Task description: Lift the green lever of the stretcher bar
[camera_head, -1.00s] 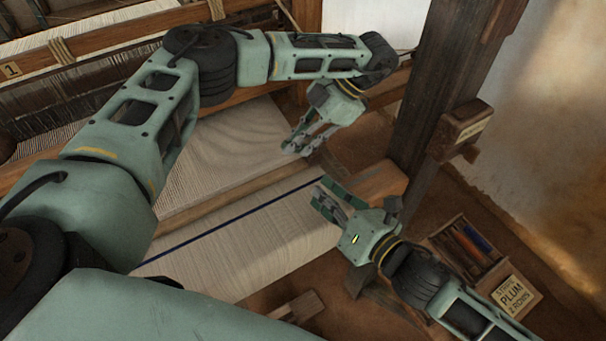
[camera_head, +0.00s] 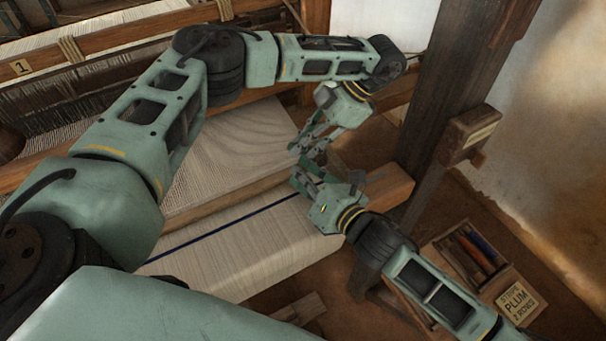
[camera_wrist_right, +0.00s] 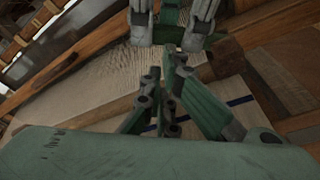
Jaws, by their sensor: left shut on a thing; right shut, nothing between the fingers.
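My left gripper (camera_head: 308,143) reaches down to the right end of the wooden strip (camera_head: 228,197) across the pale cloth (camera_head: 228,150). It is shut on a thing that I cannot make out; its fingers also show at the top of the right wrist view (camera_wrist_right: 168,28). My right gripper (camera_head: 303,178) is shut and empty, close to the left gripper on its near side. Its green fingers (camera_wrist_right: 166,92) point toward the left gripper in the wrist view. I cannot make out the stretcher bar's green lever among the green gripper parts.
The lower cloth (camera_head: 240,250) with a dark blue stripe lies in front. A wooden post (camera_head: 440,100) stands at right, with a small wooden block (camera_head: 468,133) on it. An open box (camera_head: 470,255) with coloured items and a PLUM card (camera_head: 515,302) sits lower right.

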